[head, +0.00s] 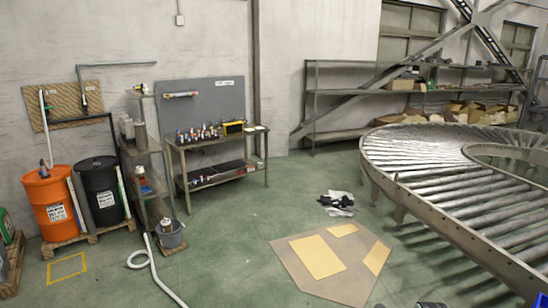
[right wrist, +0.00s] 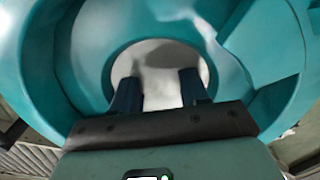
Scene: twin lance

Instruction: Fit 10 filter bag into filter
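My right gripper (right wrist: 160,85) shows in the right wrist view with its two dark blue fingers apart and nothing visible between them. Beyond the fingers is a curved teal surface (right wrist: 75,60) around a round pale opening or disc; I cannot tell what it is or whether it is part of me. I cannot make out a filter or a filter bag for certain in either view. A crumpled white and black heap (head: 340,203) lies on the floor in the head view, and I cannot tell what it is. My left gripper is not in view.
A roller conveyor (head: 440,178) curves along the right. A flat tan panel (head: 300,278) lies on the floor. An orange drum (head: 50,205), a black drum (head: 100,190) and a workbench (head: 215,142) stand left. A white hose (head: 153,270) trails on the floor.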

